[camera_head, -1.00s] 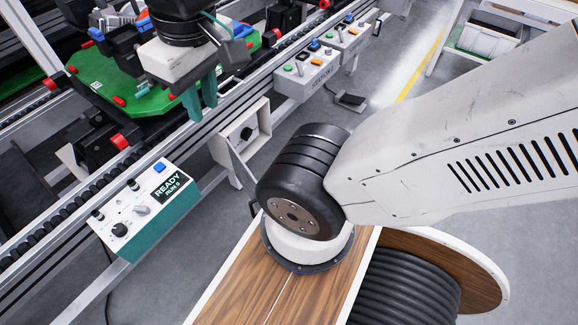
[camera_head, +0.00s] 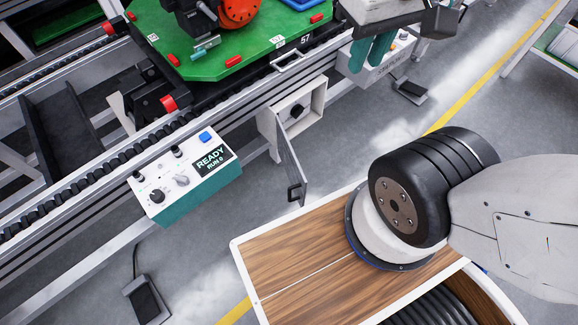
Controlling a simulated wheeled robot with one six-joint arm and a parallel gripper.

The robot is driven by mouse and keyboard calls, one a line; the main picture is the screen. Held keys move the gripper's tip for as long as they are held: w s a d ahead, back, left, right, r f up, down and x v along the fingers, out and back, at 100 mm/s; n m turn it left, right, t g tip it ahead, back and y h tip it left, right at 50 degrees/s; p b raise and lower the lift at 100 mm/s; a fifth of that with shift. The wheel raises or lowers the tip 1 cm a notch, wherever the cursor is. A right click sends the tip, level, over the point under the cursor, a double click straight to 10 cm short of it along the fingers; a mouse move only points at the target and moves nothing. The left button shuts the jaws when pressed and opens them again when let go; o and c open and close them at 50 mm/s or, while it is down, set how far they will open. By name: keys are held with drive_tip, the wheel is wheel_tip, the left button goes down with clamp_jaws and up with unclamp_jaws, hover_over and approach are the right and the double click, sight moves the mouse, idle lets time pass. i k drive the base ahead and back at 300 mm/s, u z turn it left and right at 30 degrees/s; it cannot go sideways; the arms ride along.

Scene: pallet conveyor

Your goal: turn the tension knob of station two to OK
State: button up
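A black round knob (camera_head: 297,111) sits inside a small grey wall box (camera_head: 318,100) on the conveyor's side. The box's door (camera_head: 292,165) hangs open toward me. I cannot read the knob's setting or any mark on it. A white and teal control box (camera_head: 190,207) with a "READY" screen (camera_head: 212,160), a black dial (camera_head: 157,196) and a grey switch stands left of it. My gripper (camera_head: 371,54) is up and right of the wall box, with teal fingers pointing down. Nothing shows between the fingers, but their gap is unclear.
A green pallet (camera_head: 215,55) carrying an orange part (camera_head: 238,10) sits on the conveyor. Another control box (camera_head: 385,65) is partly behind my gripper. A wood-topped bench (camera_head: 300,260) is in front. Pedals lie on the grey floor, with free floor between bench and conveyor.

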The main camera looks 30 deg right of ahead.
sight(295, 112)
drive_tip(key=k, duration=1.3)
drive_tip(key=u, duration=0.55)
drive_tip(key=i, duration=1.55)
drive_tip(key=z, duration=0.7)
